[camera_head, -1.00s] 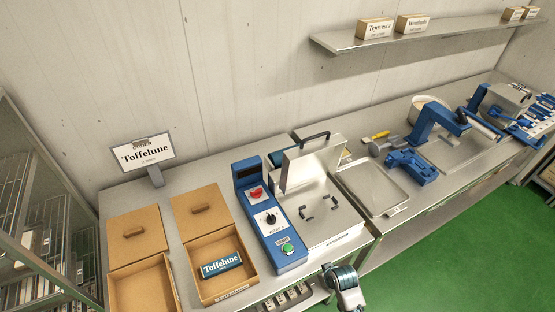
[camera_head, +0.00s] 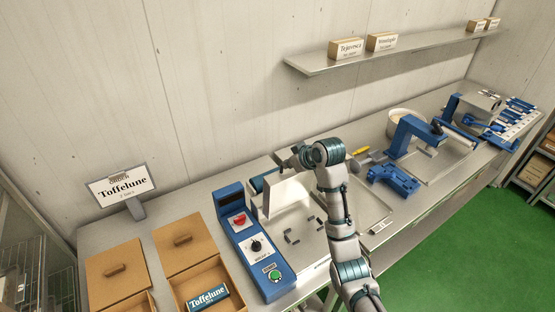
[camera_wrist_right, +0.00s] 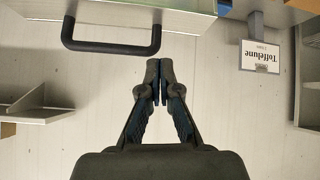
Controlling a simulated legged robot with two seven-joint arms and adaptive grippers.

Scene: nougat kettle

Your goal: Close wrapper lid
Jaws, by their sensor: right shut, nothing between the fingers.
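The wrapper (camera_head: 318,253) stands at mid-counter beside its blue control panel (camera_head: 250,243). Its pale metal lid (camera_head: 287,197) stands raised at the back, with two dark brackets on the bed in front of it. My right arm reaches over the wrapper, and my right gripper (camera_head: 284,158) is above and behind the lid's top. In the right wrist view the gripper (camera_wrist_right: 160,72) is shut and empty. The lid's black handle (camera_wrist_right: 111,46) is just left of the fingertips there, apart from them. My left gripper is not in view.
An open cardboard box with a Toffelune bar (camera_head: 207,298) is left of the panel. The Toffelune sign (camera_head: 123,187) stands at the back left. A metal tray (camera_head: 372,208) and a blue device (camera_head: 394,180) are to the right. A wall shelf (camera_head: 350,63) holds small boxes.

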